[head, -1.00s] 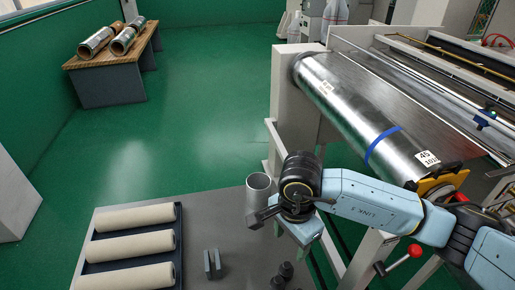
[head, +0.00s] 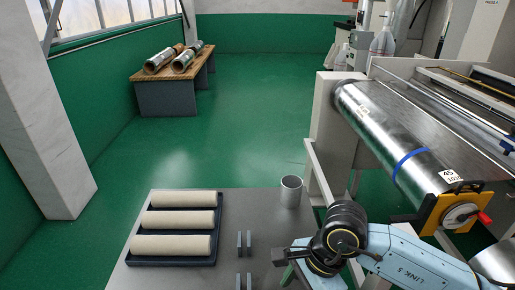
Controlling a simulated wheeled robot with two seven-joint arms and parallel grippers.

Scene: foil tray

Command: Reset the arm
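My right arm (head: 415,262) comes in from the lower right, pale blue with a dark round joint. Its end part (head: 287,256) is dark and reaches left over the grey table's front. The fingertips cannot be made out, and I see nothing clearly held. My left gripper and arm are not in view.
A grey table (head: 262,225) holds a dark tray (head: 218,228) with 3 cream rolls (head: 180,221), a metal cup (head: 291,192) and small grey upright holders (head: 243,243). A machine with a foil roll (head: 390,135) stands at right. Green floor (head: 255,120) is clear behind.

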